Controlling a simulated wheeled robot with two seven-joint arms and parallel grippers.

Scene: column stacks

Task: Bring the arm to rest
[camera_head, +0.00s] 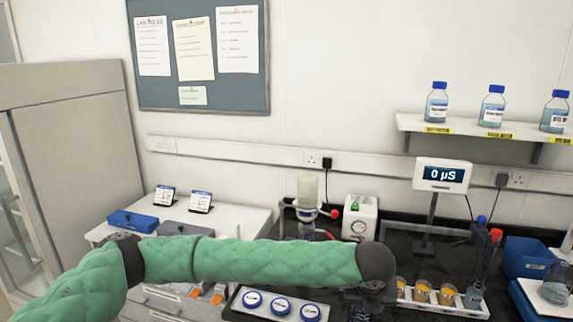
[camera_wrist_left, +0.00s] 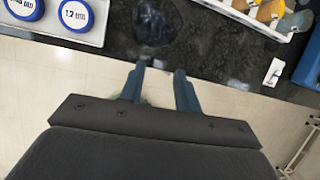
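My left arm, in a green padded sleeve, reaches across the lower head view from the left. Its dark wrist end hangs over the counter at the right of the white tray with blue-capped pieces. My left gripper (camera_wrist_left: 160,72) shows in the left wrist view with two blue fingers apart and nothing between them. The fingers are over the front edge of the dark counter (camera_wrist_left: 215,65), with pale floor below. In the head view the fingers are too dark and small to make out. My right gripper is in neither view.
The tray with blue round caps (camera_head: 281,306) lies left of the wrist. A meter display (camera_head: 442,174) stands behind. A dark round patch (camera_wrist_left: 155,22) lies ahead of the fingers.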

